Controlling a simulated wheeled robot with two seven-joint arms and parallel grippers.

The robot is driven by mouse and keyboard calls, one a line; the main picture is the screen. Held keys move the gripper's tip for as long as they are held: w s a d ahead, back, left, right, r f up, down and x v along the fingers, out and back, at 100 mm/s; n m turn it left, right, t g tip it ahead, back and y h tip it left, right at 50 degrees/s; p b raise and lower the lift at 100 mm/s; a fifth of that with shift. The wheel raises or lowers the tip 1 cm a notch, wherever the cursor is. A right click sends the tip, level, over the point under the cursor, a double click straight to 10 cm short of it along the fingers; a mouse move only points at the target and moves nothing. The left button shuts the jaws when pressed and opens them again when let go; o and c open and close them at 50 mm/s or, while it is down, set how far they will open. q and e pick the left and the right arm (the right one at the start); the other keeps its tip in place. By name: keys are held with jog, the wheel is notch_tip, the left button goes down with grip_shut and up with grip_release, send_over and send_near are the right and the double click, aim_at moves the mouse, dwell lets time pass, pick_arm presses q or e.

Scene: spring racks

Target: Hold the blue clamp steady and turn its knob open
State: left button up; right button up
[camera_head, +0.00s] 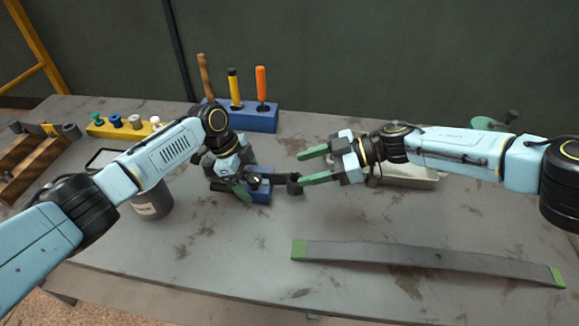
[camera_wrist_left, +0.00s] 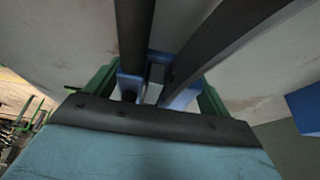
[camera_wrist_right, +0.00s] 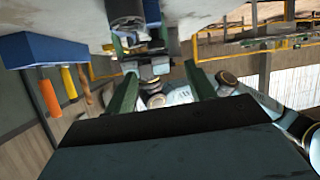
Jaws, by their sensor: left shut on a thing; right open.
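The blue clamp (camera_head: 262,194) is on the grey bench near the middle, partly hidden by my left gripper (camera_head: 248,183). A dark bar runs right from it to a dark knob (camera_head: 294,187). My left gripper is shut on the clamp; in the left wrist view blue clamp parts (camera_wrist_left: 182,97) show between the green fingers. My right gripper (camera_head: 304,168) is open, its green fingertips pointing left close to the knob. Contact cannot be told. In the right wrist view the green fingers (camera_wrist_right: 160,90) are spread with nothing between them.
A leaf spring with green ends (camera_head: 420,258) lies in front on the right. A blue block (camera_head: 262,121) with upright tools is behind. A grey can (camera_head: 152,201) stands left, a yellow rack (camera_head: 105,130) farther left. A pale tray (camera_head: 410,181) lies under my right arm.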

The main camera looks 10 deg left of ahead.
jog(key=s+a+f+n+g+h, duration=0.1)
jog(key=s+a+n+g+h, duration=0.15)
jog(key=s+n, duration=0.65)
jog(key=n+t+h, duration=0.2)
jog(key=n+t, duration=0.5)
jog(key=n, duration=1.5)
send_near(255, 177)
jog(key=x, duration=0.9)
jog(key=c, duration=1)
